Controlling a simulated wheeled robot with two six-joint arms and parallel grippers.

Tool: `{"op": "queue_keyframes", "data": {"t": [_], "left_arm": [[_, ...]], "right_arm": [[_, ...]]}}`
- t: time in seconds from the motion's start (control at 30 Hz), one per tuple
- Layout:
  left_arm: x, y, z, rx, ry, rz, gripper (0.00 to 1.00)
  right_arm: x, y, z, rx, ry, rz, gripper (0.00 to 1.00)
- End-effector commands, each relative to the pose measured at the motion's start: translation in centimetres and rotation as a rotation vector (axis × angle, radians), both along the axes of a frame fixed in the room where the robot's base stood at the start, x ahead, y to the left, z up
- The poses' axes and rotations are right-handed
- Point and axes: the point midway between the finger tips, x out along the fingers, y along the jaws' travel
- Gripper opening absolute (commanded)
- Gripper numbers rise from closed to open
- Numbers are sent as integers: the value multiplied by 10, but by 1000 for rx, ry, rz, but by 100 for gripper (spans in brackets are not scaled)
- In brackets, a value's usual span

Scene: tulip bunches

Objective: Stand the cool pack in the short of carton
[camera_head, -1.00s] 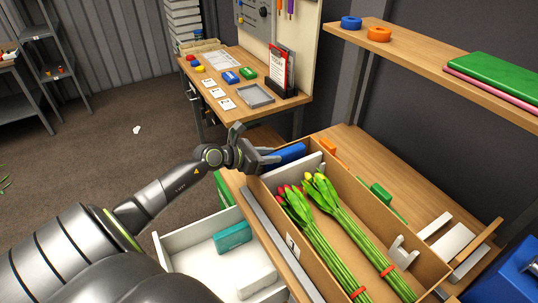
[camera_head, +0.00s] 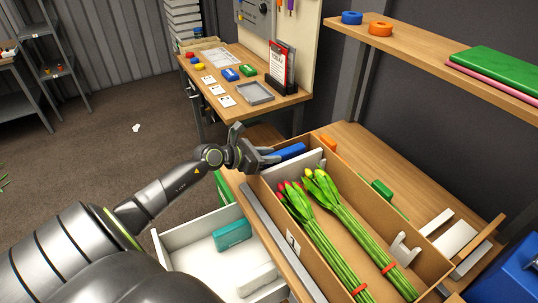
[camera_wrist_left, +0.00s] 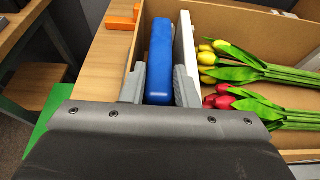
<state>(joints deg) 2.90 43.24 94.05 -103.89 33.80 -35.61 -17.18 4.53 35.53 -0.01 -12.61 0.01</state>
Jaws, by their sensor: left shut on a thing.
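The blue cool pack (camera_wrist_left: 160,62) stands on edge between the fingers of my left gripper (camera_wrist_left: 160,84), which is shut on it. In the head view the cool pack (camera_head: 288,153) shows at the far left end of the long cardboard carton (camera_head: 328,268), and my left gripper (camera_head: 270,157) reaches it from the left. A white divider (camera_wrist_left: 185,45) stands just beside the pack, between it and the tulips. Two tulip bunches (camera_head: 340,215) lie in the long part of the carton. The pack's lower edge is hidden. My right gripper is out of view.
An open white drawer (camera_head: 190,242) with a teal box (camera_head: 232,234) and a white block is below the carton's left side. A grey strip (camera_head: 275,238) lies along the carton. An orange block (camera_head: 328,142) and a green block (camera_head: 381,188) lie behind it.

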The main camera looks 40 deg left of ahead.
Motion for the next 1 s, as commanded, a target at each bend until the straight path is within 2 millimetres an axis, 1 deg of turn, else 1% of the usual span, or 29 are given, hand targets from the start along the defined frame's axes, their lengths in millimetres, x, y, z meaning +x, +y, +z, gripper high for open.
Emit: {"op": "queue_keyframes", "data": {"t": [0.17, 0.2, 0.37, 0.4, 0.67, 0.77, 1.0], "left_arm": [[1, 0, 1, -1, -3, 0, 0], [1, 0, 1, 0, -3, 0, 30], [1, 0, 1, 0, -2, 1, 50], [1, 0, 1, 0, -2, 1, 52], [-3, 3, 1, 4, 0, 1, 52], [-11, 7, 3, 8, 1, 1, 52], [-44, 20, 17, 12, 3, 1, 52]], "right_arm": [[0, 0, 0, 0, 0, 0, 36], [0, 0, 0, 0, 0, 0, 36], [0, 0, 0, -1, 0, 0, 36], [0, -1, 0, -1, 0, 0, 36], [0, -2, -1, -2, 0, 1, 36], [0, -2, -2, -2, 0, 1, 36], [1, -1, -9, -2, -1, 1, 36]]}}
